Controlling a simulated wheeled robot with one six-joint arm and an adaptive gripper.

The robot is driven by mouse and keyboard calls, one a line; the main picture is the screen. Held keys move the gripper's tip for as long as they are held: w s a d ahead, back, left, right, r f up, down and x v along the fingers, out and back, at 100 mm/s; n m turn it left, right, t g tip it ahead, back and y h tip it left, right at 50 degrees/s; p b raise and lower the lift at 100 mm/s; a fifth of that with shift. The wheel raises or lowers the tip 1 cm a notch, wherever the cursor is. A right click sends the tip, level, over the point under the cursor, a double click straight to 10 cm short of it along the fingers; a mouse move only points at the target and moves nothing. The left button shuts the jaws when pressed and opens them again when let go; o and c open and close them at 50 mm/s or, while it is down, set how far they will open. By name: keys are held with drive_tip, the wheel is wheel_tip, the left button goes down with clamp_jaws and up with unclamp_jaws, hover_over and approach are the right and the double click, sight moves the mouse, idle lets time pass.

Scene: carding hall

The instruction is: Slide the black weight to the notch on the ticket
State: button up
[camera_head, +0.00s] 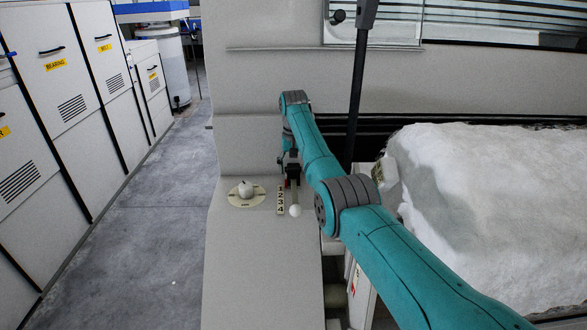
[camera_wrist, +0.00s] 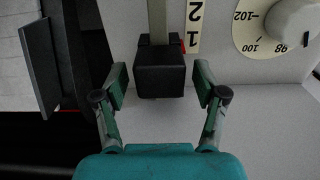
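The black weight (camera_wrist: 160,78) is a dark block on a pale bar (camera_wrist: 157,20) in the wrist view. A red marker (camera_wrist: 184,48) at its side is by the "1" end of the number strip (camera_wrist: 194,18). My gripper (camera_wrist: 161,76) is open, with one finger on each side of the weight and a visible gap at both. In the head view the weight (camera_head: 292,171) is small and partly hidden by my gripper; the strip (camera_head: 281,200) reads 1 to 4. A small card (camera_head: 378,171), perhaps the ticket, is by the fibre; its writing is unreadable.
A white knob (camera_head: 246,187) on a cream dial stands left of the strip. A white ball (camera_head: 295,210) is at the bar's near end. White fibre (camera_head: 490,210) fills the right. Grey cabinets (camera_head: 60,90) line the left, with an open floor aisle (camera_head: 150,210) between.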

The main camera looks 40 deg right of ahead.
sight(293, 165)
wheel_tip(293, 165, up, 12)
idle(0.6)
idle(0.5)
